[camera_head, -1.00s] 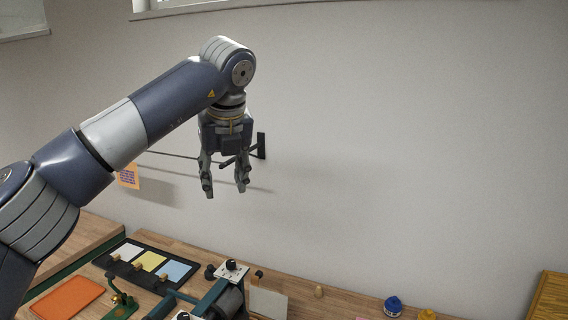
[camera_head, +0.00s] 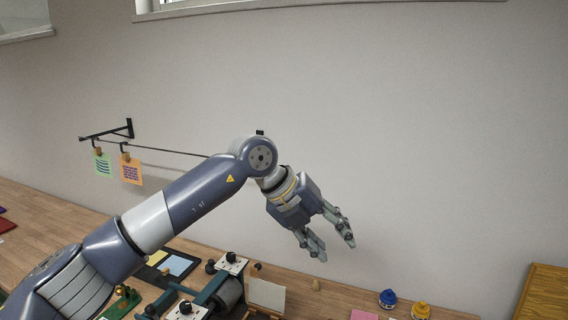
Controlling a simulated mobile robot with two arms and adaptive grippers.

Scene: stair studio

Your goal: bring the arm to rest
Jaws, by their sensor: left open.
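My left arm comes in from the lower left, and its left gripper (camera_head: 333,246) hangs in the air in front of the bare wall, above the back of the wooden bench. Its two fingers point down and to the right. They are spread apart with nothing between them. My right gripper is not in view.
A line on a wall bracket (camera_head: 108,133) carries a green card (camera_head: 103,166) and an orange card (camera_head: 131,171). The bench holds a press with a roller (camera_head: 228,293), a blue jar (camera_head: 388,298), a yellow jar (camera_head: 420,309) and a pink sheet (camera_head: 363,315). A wooden cabinet (camera_head: 543,292) stands at the right.

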